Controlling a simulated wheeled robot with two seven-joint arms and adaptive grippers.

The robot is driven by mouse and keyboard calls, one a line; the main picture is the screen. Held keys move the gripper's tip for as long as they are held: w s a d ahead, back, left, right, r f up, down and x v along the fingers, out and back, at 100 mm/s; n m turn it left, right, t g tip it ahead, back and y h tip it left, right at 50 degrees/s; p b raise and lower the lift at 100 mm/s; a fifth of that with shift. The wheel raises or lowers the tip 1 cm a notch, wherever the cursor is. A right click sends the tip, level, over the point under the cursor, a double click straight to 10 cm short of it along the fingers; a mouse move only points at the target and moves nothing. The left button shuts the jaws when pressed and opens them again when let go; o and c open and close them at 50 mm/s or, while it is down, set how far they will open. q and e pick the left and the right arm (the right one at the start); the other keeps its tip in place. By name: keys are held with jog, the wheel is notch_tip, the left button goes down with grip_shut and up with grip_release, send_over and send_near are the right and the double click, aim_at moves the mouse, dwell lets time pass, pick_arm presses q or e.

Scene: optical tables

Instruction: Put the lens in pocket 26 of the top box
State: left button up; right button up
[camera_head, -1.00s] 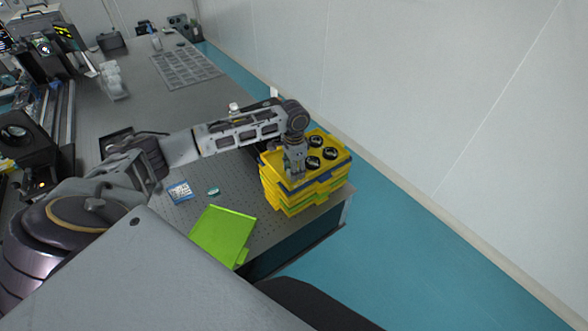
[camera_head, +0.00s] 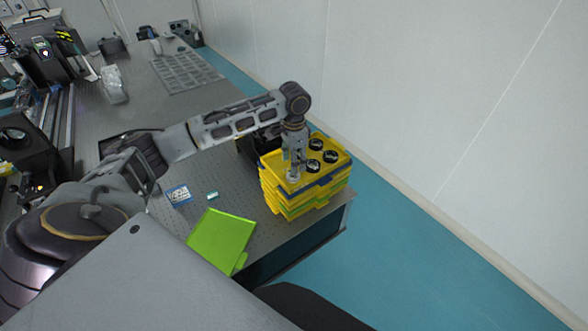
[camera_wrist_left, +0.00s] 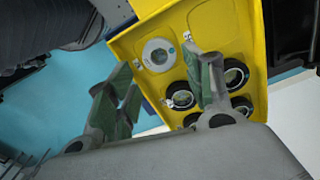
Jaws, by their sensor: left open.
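The top box (camera_head: 272,163) is a yellow tray at the top of a stack on the table corner; it also shows in the wrist view (camera_wrist_left: 205,20). The lens, a pale ring with a clear centre (camera_wrist_left: 158,55), appears to lie flat in a pocket near one end. It shows as a pale disc in the head view (camera_head: 293,177). Pocket numbers are not legible. My right gripper is not in view.
Several black-rimmed lenses (camera_head: 316,144) fill other pockets of the box. A green lid (camera_head: 222,234) lies on the table (camera_head: 195,225) in front. A blue-white card (camera_head: 179,194) and a small teal item (camera_head: 212,195) lie left of the stack.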

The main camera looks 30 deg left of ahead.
pick_arm(q)
notch_tip(320, 180, up, 6)
jog(key=shift+b, duration=0.45)
dwell(1.2)
